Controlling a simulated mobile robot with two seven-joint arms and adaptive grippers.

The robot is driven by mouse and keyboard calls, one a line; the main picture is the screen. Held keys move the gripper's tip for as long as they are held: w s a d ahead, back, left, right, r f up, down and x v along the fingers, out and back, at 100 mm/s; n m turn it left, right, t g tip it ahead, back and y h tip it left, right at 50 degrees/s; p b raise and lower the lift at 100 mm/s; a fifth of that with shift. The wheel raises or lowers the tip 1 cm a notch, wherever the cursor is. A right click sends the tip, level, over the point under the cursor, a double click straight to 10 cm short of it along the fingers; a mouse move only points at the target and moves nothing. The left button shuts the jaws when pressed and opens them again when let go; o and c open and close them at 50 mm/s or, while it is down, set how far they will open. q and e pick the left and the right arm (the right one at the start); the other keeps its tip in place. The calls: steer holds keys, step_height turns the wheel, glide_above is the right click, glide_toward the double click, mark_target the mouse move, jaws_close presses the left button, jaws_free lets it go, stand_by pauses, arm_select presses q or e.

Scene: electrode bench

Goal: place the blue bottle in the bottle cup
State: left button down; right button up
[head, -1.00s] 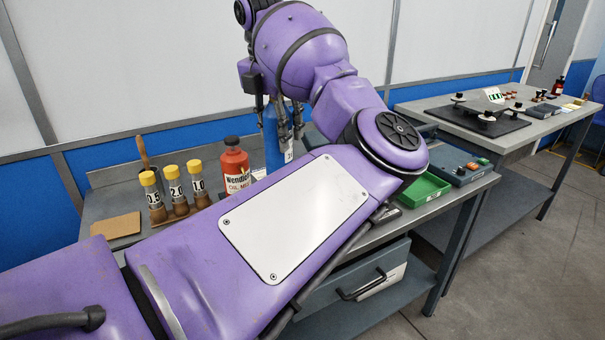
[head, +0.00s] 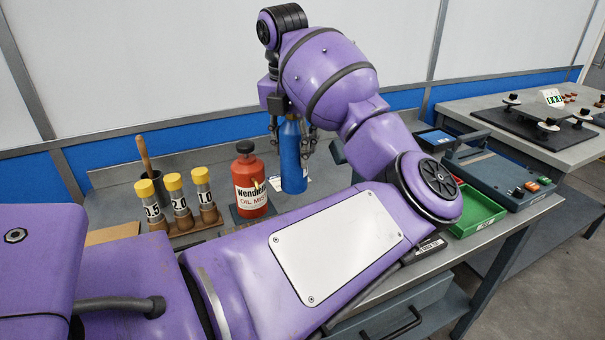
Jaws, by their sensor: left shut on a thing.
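The blue bottle (head: 292,170) is upright over the back of the bench, just right of a red oil bottle (head: 250,188). My left gripper (head: 291,138) points down from above, with its fingers on either side of the blue bottle's upper part, and is shut on it. I cannot tell whether the bottle's base touches the bench. I cannot make out the bottle cup; my left arm covers much of the bench front. My right gripper is not in view.
Three yellow-capped vials (head: 175,200) stand in a wooden rack at the left, before a dark pot (head: 131,199) with a wooden-handled tool. A green tray (head: 478,212) and a grey-blue device (head: 500,180) sit at the right. A second table (head: 575,150) stands beyond.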

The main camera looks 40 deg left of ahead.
mark_target(294, 167)
arm_select(q)
steer(key=shift+f, duration=2.7)
steer(key=shift+f+b, duration=0.1)
steer(key=shift+b, duration=0.2)
steer(key=c, duration=0.9)
jaws_free()
